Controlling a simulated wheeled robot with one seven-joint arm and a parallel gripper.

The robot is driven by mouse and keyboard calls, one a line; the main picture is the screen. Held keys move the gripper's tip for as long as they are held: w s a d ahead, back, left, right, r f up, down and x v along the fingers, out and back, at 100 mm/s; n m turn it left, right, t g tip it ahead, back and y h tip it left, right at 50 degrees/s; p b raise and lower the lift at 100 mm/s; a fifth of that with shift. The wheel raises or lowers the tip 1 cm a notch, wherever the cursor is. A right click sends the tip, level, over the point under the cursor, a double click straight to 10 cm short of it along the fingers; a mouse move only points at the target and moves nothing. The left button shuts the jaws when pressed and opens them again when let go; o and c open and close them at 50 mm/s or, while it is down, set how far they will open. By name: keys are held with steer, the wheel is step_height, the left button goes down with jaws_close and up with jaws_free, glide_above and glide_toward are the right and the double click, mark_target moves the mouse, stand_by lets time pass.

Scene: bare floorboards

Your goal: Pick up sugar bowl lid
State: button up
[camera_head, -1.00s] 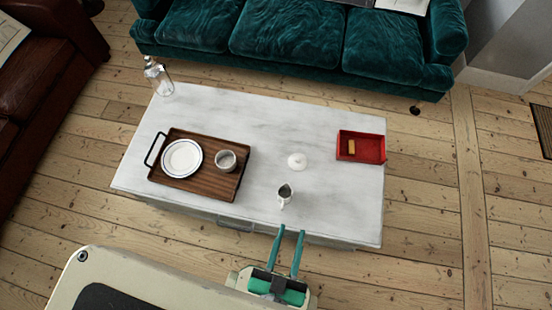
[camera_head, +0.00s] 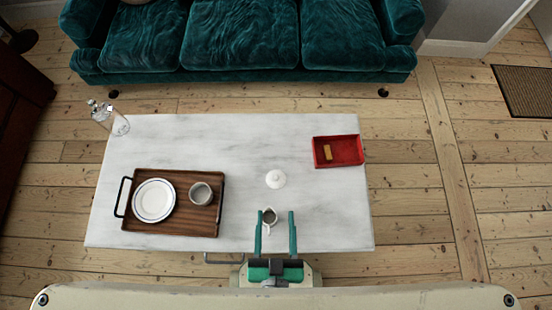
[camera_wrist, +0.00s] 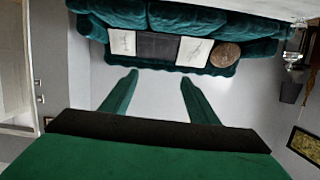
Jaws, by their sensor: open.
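The sugar bowl lid (camera_head: 276,179) is a small white round piece with a knob, lying on the white marble table (camera_head: 250,145) right of its middle. My gripper (camera_head: 275,216) is open at the table's front edge, its two teal fingers pointing toward the sofa. In the head view, a small metal pitcher (camera_head: 269,216) shows between the fingers; I cannot tell the height gap. The lid is beyond the fingertips, apart from them. A grey cup (camera_head: 201,193), perhaps the sugar bowl, stands on the tray. The wrist view shows the empty open fingers (camera_wrist: 157,78) but not the lid.
A wooden tray (camera_head: 210,224) holds a white plate (camera_head: 154,201) at the left. A glass bottle (camera_head: 118,124) stands at the back left corner. A red tray (camera_head: 347,151) with a small yellowish block is at the right. The table's middle is clear.

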steer(key=w+a+f+m+g, duration=0.1)
steer(key=w+f+m+g, duration=0.35)
steer(key=f, duration=0.75)
steer(key=m+g, duration=1.1)
steer(key=m, duration=0.5)
glide_above(276, 178)
step_height(276, 178, down, 10)
steer(key=shift+t, duration=0.25)
step_height(276, 178, down, 4)
steer(key=shift+s+d+f, duration=0.1)
steer(key=shift+w+f, duration=0.15)
steer(key=shift+f, duration=1.45)
steer(key=shift+w+f, duration=0.1)
steer(key=shift+f, duration=1.45)
steer(key=shift+c, duration=0.6)
steer(key=shift+s, duration=0.1)
jaws_close()
